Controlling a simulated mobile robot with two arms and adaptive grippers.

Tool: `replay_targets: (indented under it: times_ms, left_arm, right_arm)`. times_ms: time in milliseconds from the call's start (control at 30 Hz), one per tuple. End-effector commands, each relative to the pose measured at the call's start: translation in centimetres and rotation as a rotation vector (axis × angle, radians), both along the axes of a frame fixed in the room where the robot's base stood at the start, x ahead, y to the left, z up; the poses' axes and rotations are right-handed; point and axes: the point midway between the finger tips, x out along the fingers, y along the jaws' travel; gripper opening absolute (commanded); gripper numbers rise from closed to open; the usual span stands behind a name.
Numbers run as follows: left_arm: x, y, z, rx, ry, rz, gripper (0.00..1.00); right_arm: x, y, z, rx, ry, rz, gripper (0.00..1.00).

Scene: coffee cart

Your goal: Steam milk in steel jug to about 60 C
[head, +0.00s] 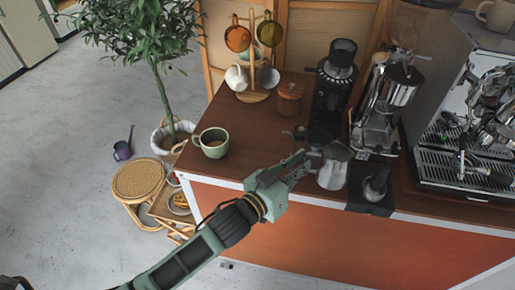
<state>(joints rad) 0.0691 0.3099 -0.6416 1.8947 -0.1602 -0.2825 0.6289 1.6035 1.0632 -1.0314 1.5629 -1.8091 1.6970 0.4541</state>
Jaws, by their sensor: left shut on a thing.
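The steel jug (332,174) is a small silver pitcher near the counter's front edge, right of the middle of the head view. My left gripper (306,163) reaches in from the lower left and is shut on the jug at its left side. The jug looks upright; I cannot tell whether it touches the counter. Its contents are not clear from here. The espresso machine (471,115) stands at the right with a slotted drip tray and is cut off by the picture's edge. I cannot make out the steam wand clearly. My right gripper is not in view.
A black tamping stand (372,195) is close to the jug's right. Grinders (335,80) stand behind. The counter between cup and jar is clear.

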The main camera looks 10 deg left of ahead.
Motion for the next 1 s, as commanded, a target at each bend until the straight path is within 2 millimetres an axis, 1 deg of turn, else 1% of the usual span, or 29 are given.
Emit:
replay_targets:
  times_ms: [33, 67, 100, 167, 200, 267, 300, 367, 400, 533, 600, 700, 833, 1000]
  left_arm:
    - [-0.5, -2.8, 0.1, -0.008, 0.007, -0.03, 0.0]
    - [-0.8, -4.2, 0.0, -0.011, 0.014, -0.046, 0.0]
    - [-1.3, -6.1, -0.2, -0.014, 0.024, -0.067, 0.0]
    - [-2.2, -9.0, -0.2, -0.017, 0.038, -0.098, 0.0]
    - [-2.9, -10.9, -0.2, -0.02, 0.047, -0.12, 0.0]
    - [-3.9, -13.7, -0.1, -0.023, 0.061, -0.154, 0.0]
    - [-4.6, -15.6, 0.0, -0.025, 0.071, -0.175, 0.0]
    - [-5.7, -18.3, 0.2, -0.028, 0.084, -0.211, 0.0]
    - [-6.6, -20.0, 0.4, -0.029, 0.093, -0.235, 0.0]
    - [-9.3, -24.8, 0.8, -0.032, 0.124, -0.304, 0.0]
    - [-10.6, -26.7, 0.9, -0.032, 0.137, -0.333, 0.0]
    - [-12.0, -28.6, 1.0, -0.033, 0.154, -0.364, 0.0]
    - [-13.0, -29.9, 1.1, -0.034, 0.166, -0.386, 0.0]
    - [-12.8, -30.2, 0.9, -0.033, 0.17, -0.39, 0.0]
  right_arm:
    - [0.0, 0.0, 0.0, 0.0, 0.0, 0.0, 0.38]
    - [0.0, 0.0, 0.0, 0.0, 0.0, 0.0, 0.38]
    - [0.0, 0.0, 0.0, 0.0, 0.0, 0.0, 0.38]
    - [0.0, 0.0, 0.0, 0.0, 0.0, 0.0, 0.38]
    - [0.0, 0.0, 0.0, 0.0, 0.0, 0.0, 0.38]
    - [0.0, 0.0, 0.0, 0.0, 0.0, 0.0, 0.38]
    - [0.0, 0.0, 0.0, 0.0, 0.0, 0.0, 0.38]
    - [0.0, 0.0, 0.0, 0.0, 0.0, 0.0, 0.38]
    - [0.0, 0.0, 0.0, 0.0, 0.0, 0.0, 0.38]
    - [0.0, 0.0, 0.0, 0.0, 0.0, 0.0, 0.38]
    - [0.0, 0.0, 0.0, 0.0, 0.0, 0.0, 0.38]
    - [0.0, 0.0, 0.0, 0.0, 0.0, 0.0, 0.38]
    - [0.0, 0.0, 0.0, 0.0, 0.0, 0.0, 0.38]
    - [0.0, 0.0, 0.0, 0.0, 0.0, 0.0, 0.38]
